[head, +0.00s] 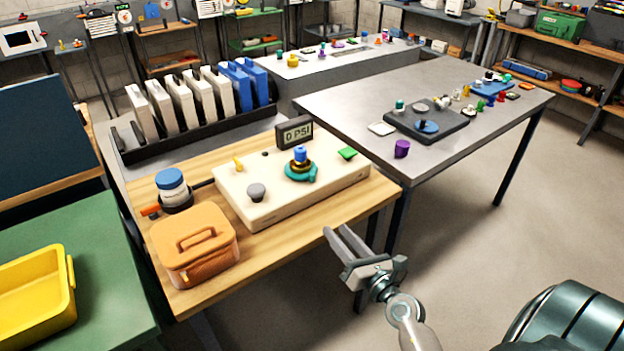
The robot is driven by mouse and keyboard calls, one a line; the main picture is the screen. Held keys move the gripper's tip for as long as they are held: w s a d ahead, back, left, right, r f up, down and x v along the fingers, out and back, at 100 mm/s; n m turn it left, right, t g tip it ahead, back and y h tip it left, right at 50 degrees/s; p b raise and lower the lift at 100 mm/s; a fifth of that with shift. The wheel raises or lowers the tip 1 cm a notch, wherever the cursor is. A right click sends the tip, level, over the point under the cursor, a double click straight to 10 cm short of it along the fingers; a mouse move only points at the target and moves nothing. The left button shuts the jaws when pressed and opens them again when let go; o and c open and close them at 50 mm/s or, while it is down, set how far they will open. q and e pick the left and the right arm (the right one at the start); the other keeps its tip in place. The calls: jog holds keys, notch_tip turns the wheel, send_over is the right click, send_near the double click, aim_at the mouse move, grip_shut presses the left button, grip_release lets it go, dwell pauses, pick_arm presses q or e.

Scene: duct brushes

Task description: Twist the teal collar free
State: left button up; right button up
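The teal collar (301,174) sits low around a brass fitting on the cream panel box (263,216). A blue cap (300,154) tops the fitting. The fitting stands upright. My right gripper (336,235) is in front of and to the right of the box, past the wooden table's front edge. Its two fingers point up and left towards the box. They are apart, with nothing between them, and clear of the collar. My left gripper does not show.
A gauge display (295,132) reading "0 PSI" stands behind the box. On the wooden table (285,256) are an orange case (194,247) and a blue-lidded jar (173,189). A grey knob (257,192) and green piece (347,153) sit on the box. A steel table (345,95) adjoins behind.

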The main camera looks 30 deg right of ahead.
aim_at(314, 177)
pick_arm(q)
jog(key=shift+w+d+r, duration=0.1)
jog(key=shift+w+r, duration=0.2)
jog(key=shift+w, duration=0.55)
pick_arm(e)
jog(key=r+n, duration=0.1)
jog(key=d+r+n, duration=0.1)
jog(key=r, duration=0.1)
jog(key=d+r+n+h, duration=0.1)
jog(key=n, duration=0.1)
jog(key=shift+s+d+r, duration=0.1)
jog(key=shift+s+r, duration=0.05)
jog(key=shift+s, duration=0.15)
